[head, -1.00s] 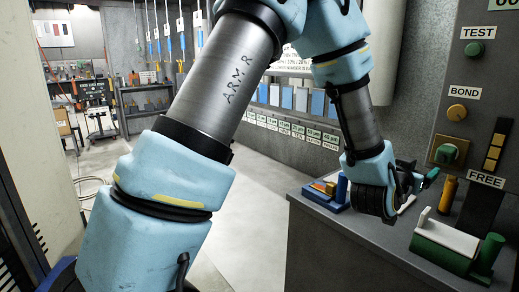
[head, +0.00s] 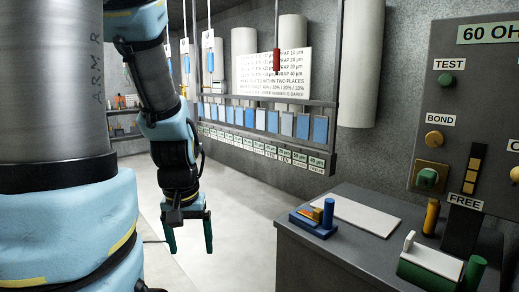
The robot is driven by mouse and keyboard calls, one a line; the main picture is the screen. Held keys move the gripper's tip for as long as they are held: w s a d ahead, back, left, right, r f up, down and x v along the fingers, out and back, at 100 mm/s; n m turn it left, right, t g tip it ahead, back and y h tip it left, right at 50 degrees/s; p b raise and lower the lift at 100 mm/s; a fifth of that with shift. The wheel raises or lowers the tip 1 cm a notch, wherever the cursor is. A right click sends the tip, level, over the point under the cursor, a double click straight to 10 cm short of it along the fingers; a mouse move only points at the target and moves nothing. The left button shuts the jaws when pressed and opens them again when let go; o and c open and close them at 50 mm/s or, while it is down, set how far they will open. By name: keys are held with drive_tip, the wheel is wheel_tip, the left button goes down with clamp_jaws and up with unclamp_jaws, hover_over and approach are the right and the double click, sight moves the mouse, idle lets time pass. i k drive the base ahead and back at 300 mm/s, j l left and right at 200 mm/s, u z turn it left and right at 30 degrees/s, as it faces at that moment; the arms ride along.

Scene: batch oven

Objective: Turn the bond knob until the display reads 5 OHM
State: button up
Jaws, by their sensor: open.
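The bond knob (head: 434,141) is a round orange knob under the BOND label (head: 441,119) on the grey panel (head: 468,80) at the right. The display (head: 486,33) at the panel's top reads "60 OH", and the rest is cut off by the picture edge. My gripper (head: 188,240) hangs downward with two green fingers apart and nothing between them. It is over the open floor, well left of the bench and far from the knob.
The bench (head: 340,255) carries a blue block (head: 315,221), a white sheet (head: 355,213) and a green-and-white fixture (head: 430,265). The floor left of it is clear.

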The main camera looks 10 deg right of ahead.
sight(435, 138)
drive_tip(key=z, duration=1.45)
